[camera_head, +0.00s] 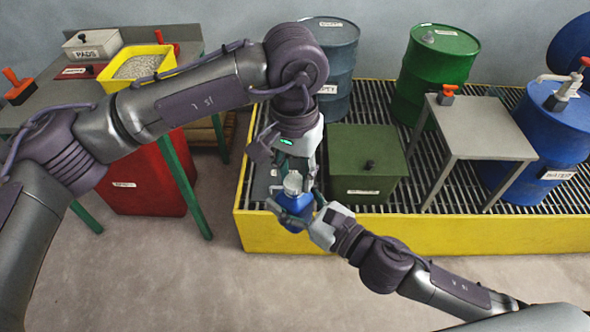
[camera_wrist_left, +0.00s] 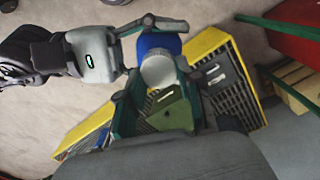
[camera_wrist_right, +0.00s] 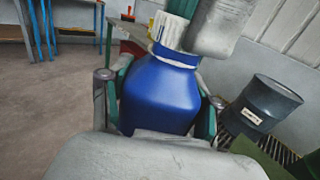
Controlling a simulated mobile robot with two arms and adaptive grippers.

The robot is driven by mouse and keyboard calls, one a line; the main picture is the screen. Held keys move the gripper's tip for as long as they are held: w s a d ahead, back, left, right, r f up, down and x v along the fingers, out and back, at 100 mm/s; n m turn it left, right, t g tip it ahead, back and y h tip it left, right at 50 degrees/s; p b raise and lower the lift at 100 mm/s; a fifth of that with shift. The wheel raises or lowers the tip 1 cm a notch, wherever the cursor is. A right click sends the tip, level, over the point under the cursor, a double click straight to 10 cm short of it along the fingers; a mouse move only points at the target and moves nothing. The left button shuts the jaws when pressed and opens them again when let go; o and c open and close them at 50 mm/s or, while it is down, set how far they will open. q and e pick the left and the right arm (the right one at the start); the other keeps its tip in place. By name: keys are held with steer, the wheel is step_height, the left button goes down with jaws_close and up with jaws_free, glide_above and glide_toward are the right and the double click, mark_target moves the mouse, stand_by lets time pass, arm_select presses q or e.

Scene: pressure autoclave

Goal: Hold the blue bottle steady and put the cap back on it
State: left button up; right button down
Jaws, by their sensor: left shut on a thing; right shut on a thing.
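The blue bottle (camera_head: 293,213) is upright, held off the floor in front of the yellow-edged platform. My right gripper (camera_head: 297,208) is shut around its body from the right; the right wrist view shows the bottle (camera_wrist_right: 160,98) between both fingers. A white ribbed cap (camera_wrist_right: 168,28) is at the bottle's mouth, above a white neck ring. My left gripper (camera_head: 292,173) reaches down from above and is shut on the cap (camera_head: 293,182). The left wrist view shows the cap (camera_wrist_left: 158,71) over the bottle (camera_wrist_left: 157,43). I cannot tell whether the cap is seated on the threads.
Behind the bottle stand a green box (camera_head: 366,150), a blue-grey drum (camera_head: 333,55) and a green drum (camera_head: 434,70) on the grated platform (camera_head: 400,232). A grey stand (camera_head: 476,125) and blue drum (camera_head: 550,125) are at right. A red bin (camera_head: 147,180) is at left. The front floor is clear.

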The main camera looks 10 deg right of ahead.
arm_select(q)
steer(key=m, duration=0.8)
steer(key=shift+s+d+m, duration=0.1)
steer(key=shift+s+m, duration=0.05)
steer(key=shift+m, duration=0.15)
steer(key=o, duration=0.8)
steer(key=shift+r, duration=2.3)
steer(key=shift+c, duration=0.2)
